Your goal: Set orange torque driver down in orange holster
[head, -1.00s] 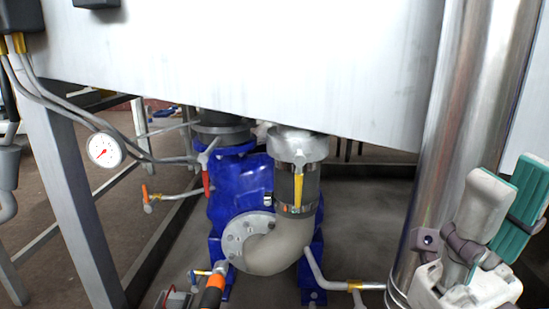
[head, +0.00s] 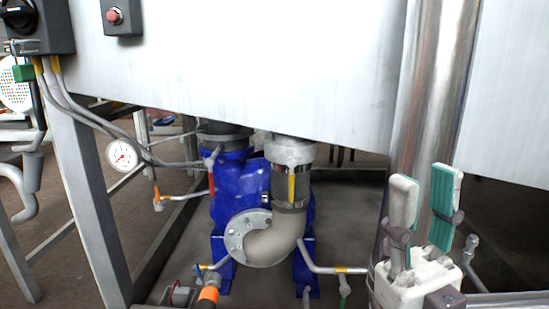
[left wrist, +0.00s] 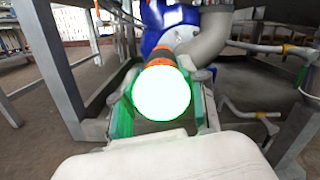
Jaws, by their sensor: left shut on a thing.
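The orange torque driver (head: 208,293) shows at the bottom edge of the head view, as an orange band with a dark and grey part above it. In the left wrist view the driver (left wrist: 160,58) points away, with a bright white round end facing the camera. My left gripper (left wrist: 161,100) has its green-padded fingers on both sides of it and is shut on it; it is not clearly seen in the head view. My right gripper (head: 425,182) is open and empty at the lower right, fingers up. I cannot make out an orange holster.
A blue pump (head: 233,190) with a grey elbow pipe (head: 272,245) stands under a large white metal panel (head: 250,70). A steel column (head: 425,90) rises behind my right gripper. A grey frame leg (head: 85,205) and a gauge (head: 122,156) are at left.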

